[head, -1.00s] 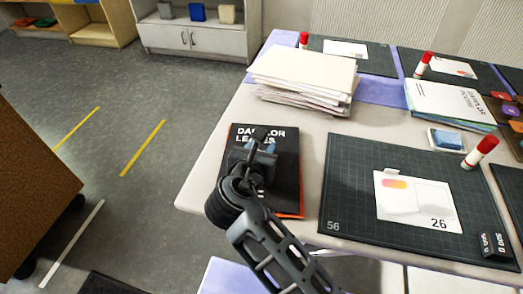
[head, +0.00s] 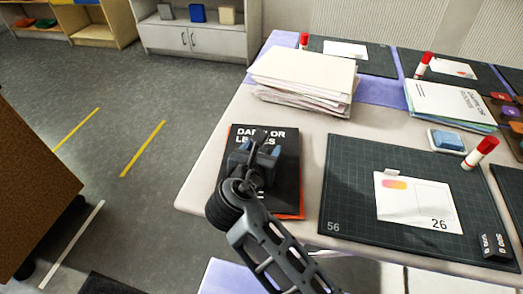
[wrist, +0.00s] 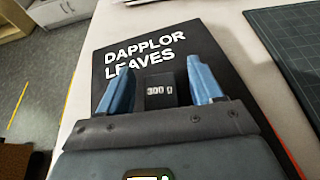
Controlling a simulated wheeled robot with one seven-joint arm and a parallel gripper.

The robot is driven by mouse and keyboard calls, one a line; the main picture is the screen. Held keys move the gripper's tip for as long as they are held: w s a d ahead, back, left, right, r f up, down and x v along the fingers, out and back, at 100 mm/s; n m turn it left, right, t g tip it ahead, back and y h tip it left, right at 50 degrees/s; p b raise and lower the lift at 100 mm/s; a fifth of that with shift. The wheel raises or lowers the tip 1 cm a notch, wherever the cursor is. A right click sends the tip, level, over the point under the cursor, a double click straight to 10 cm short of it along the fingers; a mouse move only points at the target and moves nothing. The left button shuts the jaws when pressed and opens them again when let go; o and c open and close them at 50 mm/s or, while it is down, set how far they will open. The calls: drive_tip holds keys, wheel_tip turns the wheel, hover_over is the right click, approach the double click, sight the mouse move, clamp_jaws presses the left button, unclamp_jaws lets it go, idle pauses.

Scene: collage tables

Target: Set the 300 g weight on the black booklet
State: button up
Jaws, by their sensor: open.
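The black booklet (head: 289,185), titled "DAPPLOR LEAVES", lies at the table's left front corner. In the wrist view the booklet (wrist: 104,78) fills the middle. The 300 g weight (wrist: 160,92) is a small black block with a white label. It appears to stand on the booklet's cover, just below the title. My gripper (wrist: 162,80) is open around it, with blue fingers either side and a gap at each side. In the head view my gripper (head: 258,155) is low over the booklet and hides the weight. Whether the weight's base lies flat is hidden.
An orange-edged item shows beneath the booklet. A dark cutting mat (head: 340,200) with a white card (head: 400,210) lies to the right. Another black weight (head: 494,246) stands at the mat's right corner. A paper stack (head: 303,80) is behind the booklet.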

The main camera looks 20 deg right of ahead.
drive_tip(key=v, duration=1.2)
drive_tip(key=shift+p, duration=0.4)
